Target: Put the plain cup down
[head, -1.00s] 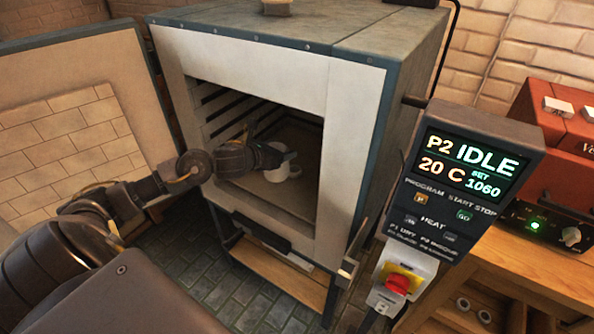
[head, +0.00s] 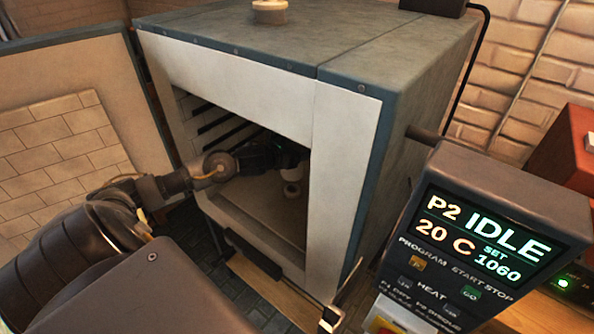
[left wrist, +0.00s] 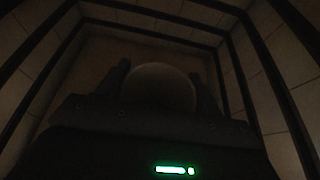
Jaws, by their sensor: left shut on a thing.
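My left arm reaches through the open front of the kiln (head: 225,55). My left gripper (head: 289,156) is deep inside the chamber, mostly in shadow. It is shut on the plain cup (head: 293,173), a small pale cup just below the fingers. In the left wrist view the cup (left wrist: 160,86) is a dim round shape between the two dark fingers. A small pale round piece (head: 291,190) shows just below the cup; I cannot tell whether it is part of it. The gap between cup and kiln floor (head: 262,212) cannot be judged. My right gripper is out of view.
The kiln's brick-lined door (head: 70,150) stands open on the left. The chamber's right front wall (head: 335,170) is close beside the gripper. A control box (head: 480,240) reading IDLE, 20 C stands at the right. The front of the kiln floor is bare.

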